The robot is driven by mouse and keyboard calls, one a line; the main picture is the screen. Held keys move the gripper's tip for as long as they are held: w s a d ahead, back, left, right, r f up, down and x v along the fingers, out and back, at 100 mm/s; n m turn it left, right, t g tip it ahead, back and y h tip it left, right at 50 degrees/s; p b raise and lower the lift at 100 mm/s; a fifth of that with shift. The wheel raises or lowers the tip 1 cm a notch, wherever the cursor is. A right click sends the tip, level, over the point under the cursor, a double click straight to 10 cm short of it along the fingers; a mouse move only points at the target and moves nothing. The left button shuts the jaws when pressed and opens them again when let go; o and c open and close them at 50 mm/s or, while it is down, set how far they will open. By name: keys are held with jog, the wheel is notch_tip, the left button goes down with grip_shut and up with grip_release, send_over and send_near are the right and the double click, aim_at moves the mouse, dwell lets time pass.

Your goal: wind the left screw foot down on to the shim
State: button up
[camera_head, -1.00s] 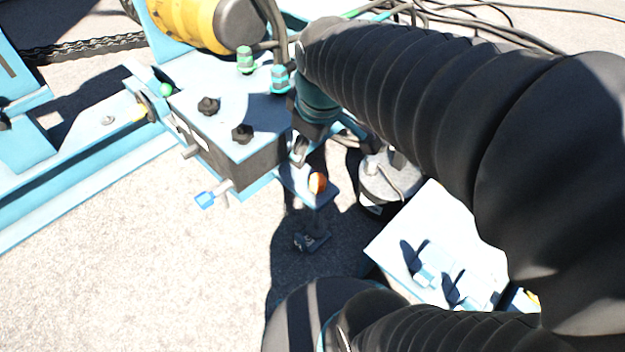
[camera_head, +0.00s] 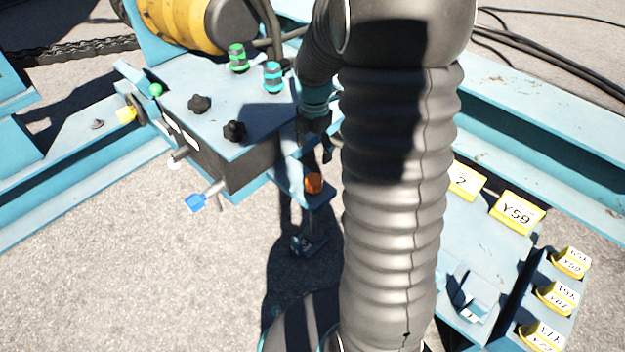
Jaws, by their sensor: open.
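The left screw foot shows by its orange knob (camera_head: 314,183) on a light-blue bracket (camera_head: 318,198) at the corner of the frame. Below it in shadow, a small dark-blue piece (camera_head: 308,246) lies at the ground. I cannot tell the foot's pad from the shim there, or whether there is a gap. My gripper (camera_head: 316,148) is open and points down just above and behind the knob, apart from it in the picture. It looks empty. My own arm hides the area to the right of the knob.
A blue box with black knobs (camera_head: 234,131) and a blue-tipped lever (camera_head: 196,203) stands left of the foot. A yellow drum (camera_head: 180,22) is behind. Yellow label plates (camera_head: 517,212) are at right. Concrete is open at lower left.

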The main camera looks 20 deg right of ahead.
aim_at(314, 179)
notch_tip(314, 179, down, 13)
jog(key=shift+r+b, duration=0.15)
jog(key=shift+b, duration=1)
jog(key=c, duration=1.1)
